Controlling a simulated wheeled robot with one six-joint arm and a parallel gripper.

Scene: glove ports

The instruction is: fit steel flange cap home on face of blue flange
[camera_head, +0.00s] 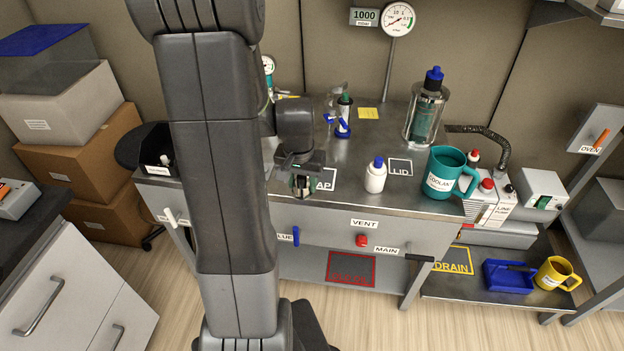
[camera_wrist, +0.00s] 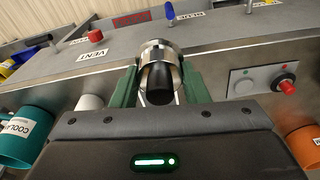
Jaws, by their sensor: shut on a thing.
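My gripper (camera_head: 301,182) is over the front part of the steel bench, left of a label reading "AP" whose start is hidden. In the wrist view my gripper (camera_wrist: 159,85) has its green fingers shut on the steel flange cap (camera_wrist: 153,48), a shiny round piece with a black knob (camera_wrist: 158,84) toward the camera. In the head view the cap is small and mostly hidden by the gripper. A fitting with blue parts (camera_head: 343,118) stands farther back on the bench, apart from the gripper; I cannot tell whether it is the blue flange.
A white bottle (camera_head: 375,176), a teal coolant mug (camera_head: 443,173) and a glass vessel (camera_head: 427,108) stand to the right on the bench (camera_head: 385,120). A blue handle (camera_head: 295,236) and red knob (camera_head: 361,241) are on its front. Bare bench lies between bottle and fitting.

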